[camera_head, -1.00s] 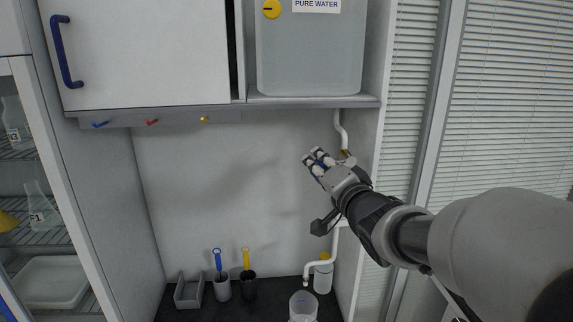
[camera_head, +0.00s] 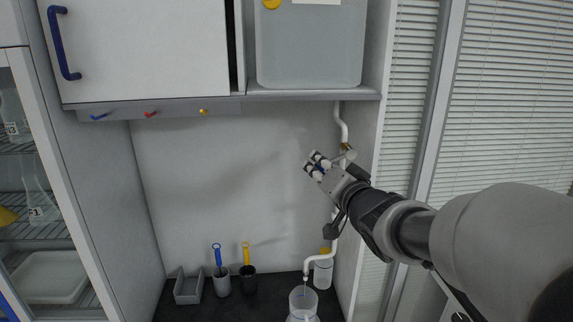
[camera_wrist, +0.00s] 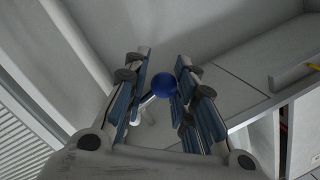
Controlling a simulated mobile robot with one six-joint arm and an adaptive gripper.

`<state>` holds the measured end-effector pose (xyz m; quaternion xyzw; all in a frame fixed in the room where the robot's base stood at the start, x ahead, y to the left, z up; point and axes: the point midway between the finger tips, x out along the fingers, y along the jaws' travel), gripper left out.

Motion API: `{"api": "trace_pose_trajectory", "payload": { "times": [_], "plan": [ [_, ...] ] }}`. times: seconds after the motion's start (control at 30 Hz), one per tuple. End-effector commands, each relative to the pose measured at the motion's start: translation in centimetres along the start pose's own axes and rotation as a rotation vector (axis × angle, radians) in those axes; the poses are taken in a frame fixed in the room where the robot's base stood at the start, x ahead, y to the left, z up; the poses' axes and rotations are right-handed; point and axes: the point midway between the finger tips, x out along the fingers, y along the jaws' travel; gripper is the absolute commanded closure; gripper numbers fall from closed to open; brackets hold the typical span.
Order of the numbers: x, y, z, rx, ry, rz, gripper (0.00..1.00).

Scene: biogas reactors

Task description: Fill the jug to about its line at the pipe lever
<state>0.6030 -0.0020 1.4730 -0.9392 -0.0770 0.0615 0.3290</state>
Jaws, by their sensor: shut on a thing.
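The clear jug (camera_head: 303,300) stands on the dark counter under the white pipe's spout (camera_head: 307,272), partly cut off by the bottom edge. A faint thin streak seems to hang below the spout; its line and water level cannot be made out. The pipe lever (camera_head: 340,157) runs left from a brass valve on the pipe. Its blue ball knob (camera_wrist: 164,84) sits between the blue-padded fingers in the wrist view. My gripper (camera_head: 314,161) is shut on this knob, and it also shows in the wrist view (camera_wrist: 160,88).
A large water tank (camera_head: 310,45) stands on the shelf above. A capped bottle (camera_head: 323,272) stands behind the jug. Two brush holders (camera_head: 222,285) (camera_head: 248,283) and a grey bin (camera_head: 188,288) are at the counter's left. Window blinds lie right; the wall left of my gripper is clear.

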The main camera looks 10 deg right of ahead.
Motion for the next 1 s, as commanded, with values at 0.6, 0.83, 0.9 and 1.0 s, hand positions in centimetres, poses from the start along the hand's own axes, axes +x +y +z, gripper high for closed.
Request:
{"api": "trace_pose_trajectory", "payload": {
  "times": [0.6,0.83,0.9,1.0],
  "plan": [
    [-0.2,3.4,0.5,-0.582,-0.045,0.082,1.00],
    [-0.4,4.8,0.3,-0.785,-0.066,0.117,1.00],
    [-0.5,5.2,0.2,-0.840,-0.071,0.126,1.00],
    [-0.5,5.7,0.1,-0.910,-0.079,0.139,1.00]
  ]
}}
